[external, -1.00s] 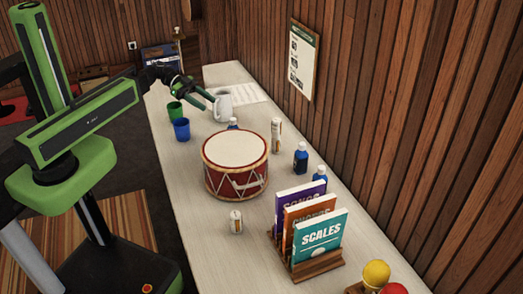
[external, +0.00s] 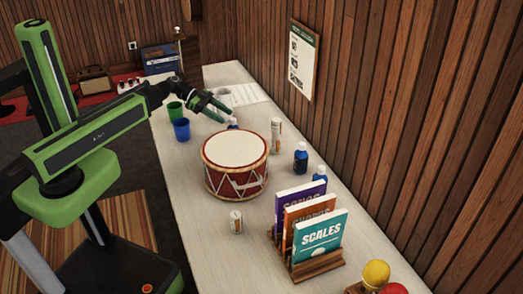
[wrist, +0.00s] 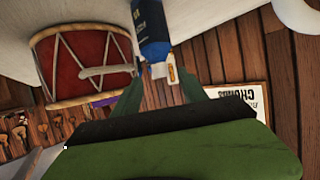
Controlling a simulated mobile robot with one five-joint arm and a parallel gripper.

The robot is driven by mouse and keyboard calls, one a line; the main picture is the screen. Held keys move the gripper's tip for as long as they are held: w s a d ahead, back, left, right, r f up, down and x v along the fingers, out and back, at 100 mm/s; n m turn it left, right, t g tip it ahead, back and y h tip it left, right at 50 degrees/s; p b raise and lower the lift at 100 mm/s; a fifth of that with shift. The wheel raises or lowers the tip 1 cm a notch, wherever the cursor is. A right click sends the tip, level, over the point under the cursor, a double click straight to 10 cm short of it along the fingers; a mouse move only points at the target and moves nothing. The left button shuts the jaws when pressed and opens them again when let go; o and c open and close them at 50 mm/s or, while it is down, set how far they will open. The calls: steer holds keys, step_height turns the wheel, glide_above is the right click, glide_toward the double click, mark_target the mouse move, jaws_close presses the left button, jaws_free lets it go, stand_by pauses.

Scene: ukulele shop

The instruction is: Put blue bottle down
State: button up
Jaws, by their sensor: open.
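The blue bottle (external: 233,124) stands on the white counter (external: 190,170) just behind the drum, which partly hides it. In the wrist view the blue bottle (wrist: 152,30) appears upside down, with its white cap towards my gripper. My gripper (external: 226,112) is open and empty at the upper left of the bottle. In the wrist view its fingers (wrist: 160,84) point at the bottle, with the cap roughly between their tips. I cannot tell whether a finger touches it.
A red drum (external: 235,170) stands close in front of the bottle. Blue (external: 181,130) and green (external: 174,110) cups are at the left edge. A white cylinder (external: 276,136), another blue bottle (external: 301,158) and a book rack (external: 318,268) are to the right.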

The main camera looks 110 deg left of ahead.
mark_target(231, 117)
steer(key=b+x, duration=0.2)
steer(key=x, duration=0.2)
steer(key=shift+w+f, duration=0.25)
steer(key=shift+w, duration=0.35)
steer(key=shift+s, duration=0.1)
jaws_close()
stand_by(0.8)
